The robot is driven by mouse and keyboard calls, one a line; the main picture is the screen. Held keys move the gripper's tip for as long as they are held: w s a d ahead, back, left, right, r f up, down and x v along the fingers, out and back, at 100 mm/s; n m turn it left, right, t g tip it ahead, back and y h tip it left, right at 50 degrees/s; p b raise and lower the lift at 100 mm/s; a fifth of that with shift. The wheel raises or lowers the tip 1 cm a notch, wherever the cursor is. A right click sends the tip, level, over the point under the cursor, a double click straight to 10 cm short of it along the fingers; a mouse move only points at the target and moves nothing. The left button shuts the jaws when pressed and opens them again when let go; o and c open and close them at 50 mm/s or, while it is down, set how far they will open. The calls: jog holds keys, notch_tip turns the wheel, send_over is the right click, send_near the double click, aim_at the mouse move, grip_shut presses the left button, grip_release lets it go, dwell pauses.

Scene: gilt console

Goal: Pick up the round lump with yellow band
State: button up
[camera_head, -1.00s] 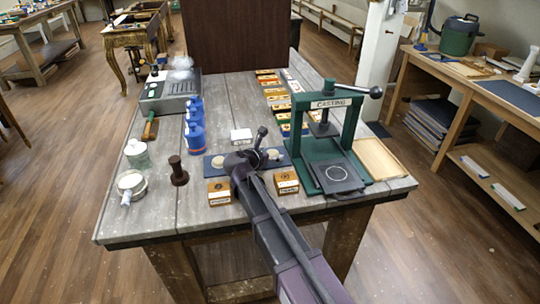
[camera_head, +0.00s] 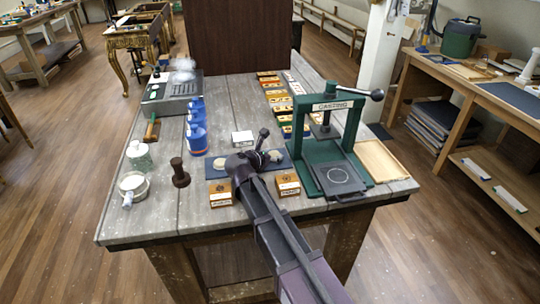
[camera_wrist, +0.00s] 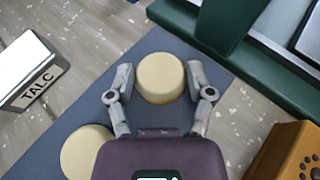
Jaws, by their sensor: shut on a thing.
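A round, cream-coloured lump (camera_wrist: 160,72) with a yellow band low on its side sits between the two grey fingers of my gripper (camera_wrist: 161,84) in the wrist view. The gripper is shut on it, one finger on each side. The lump is over the blue mat (camera_wrist: 88,100); I cannot tell whether it touches the mat. A second cream lump (camera_wrist: 86,152) lies on the mat to the lower left, partly hidden by my wrist. In the head view my gripper (camera_head: 262,156) is at the mat, and the held lump (camera_head: 276,156) shows just right of it.
A green casting press (camera_head: 353,150) stands close on the right. Small wooden boxes (camera_head: 220,194) (camera_head: 288,185) stand in front of the mat, and a white talc box (camera_head: 242,138) behind it. Blue bottles (camera_head: 196,138) and a dark spool (camera_head: 180,174) stand to the left.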

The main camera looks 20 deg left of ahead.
jog(key=shift+r+p, duration=1.4)
jog(key=shift+r, duration=0.1)
jog(key=s+a, duration=0.1)
jog(key=a, duration=0.4)
jog(key=s+a+r+p, duration=0.1)
jog(key=a, duration=0.4)
jog(key=s+a+r, duration=0.1)
jog(key=a, duration=0.4)
jog(key=shift+s+a+p, duration=0.15)
jog(key=shift+a+p, duration=0.15)
jog(key=shift+p, duration=0.1)
